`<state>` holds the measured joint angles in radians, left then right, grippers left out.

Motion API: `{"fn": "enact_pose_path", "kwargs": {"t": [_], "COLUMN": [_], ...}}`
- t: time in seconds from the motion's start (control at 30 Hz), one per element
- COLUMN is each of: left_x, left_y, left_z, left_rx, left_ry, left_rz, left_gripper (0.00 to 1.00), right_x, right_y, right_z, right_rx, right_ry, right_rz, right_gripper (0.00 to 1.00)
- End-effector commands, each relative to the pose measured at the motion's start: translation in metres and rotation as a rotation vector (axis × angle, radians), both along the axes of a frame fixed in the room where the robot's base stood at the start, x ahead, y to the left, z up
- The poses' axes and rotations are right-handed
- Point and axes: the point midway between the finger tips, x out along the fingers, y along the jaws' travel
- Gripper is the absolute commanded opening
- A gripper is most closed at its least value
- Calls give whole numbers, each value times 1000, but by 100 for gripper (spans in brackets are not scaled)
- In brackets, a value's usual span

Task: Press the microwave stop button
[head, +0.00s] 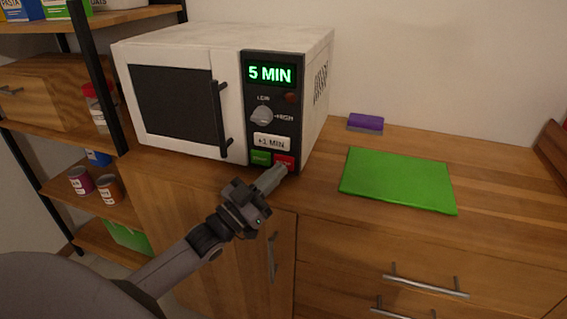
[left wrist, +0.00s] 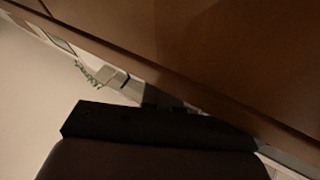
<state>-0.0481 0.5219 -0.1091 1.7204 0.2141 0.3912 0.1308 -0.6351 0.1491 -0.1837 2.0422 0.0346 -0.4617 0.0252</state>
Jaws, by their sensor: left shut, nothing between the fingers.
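A white microwave (head: 180,90) stands on the wooden counter with its door shut. Its lit display (head: 270,74) reads 5 MIN in green. At the bottom of its control panel are a green button (head: 260,158) and, to its right, the red stop button (head: 284,160). My left gripper (head: 281,168) is shut and empty, its tip at the red button and covering the lower part of it. I cannot tell whether the tip touches it. The left wrist view is dark and does not show the button clearly. My right gripper is not in view.
A green mat (head: 398,180) and a purple sponge (head: 366,122) lie on the counter to the right of the microwave. Shelves with cans (head: 81,181) and boxes stand at the left. Drawer handles (head: 426,286) stick out below the counter.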

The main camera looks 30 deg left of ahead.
Motion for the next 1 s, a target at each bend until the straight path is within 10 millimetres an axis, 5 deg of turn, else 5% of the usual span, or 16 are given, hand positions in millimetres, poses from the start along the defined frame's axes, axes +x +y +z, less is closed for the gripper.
{"fn": "enact_pose_path", "kwargs": {"t": [1.0], "left_x": [12], "left_y": [3], "left_z": [-2], "left_rx": [0], "left_ry": [4], "left_rz": [1], "left_gripper": [0], "right_x": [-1], "right_y": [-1], "right_z": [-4], "right_rx": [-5], "right_ry": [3], "right_rz": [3], "right_gripper": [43]}}
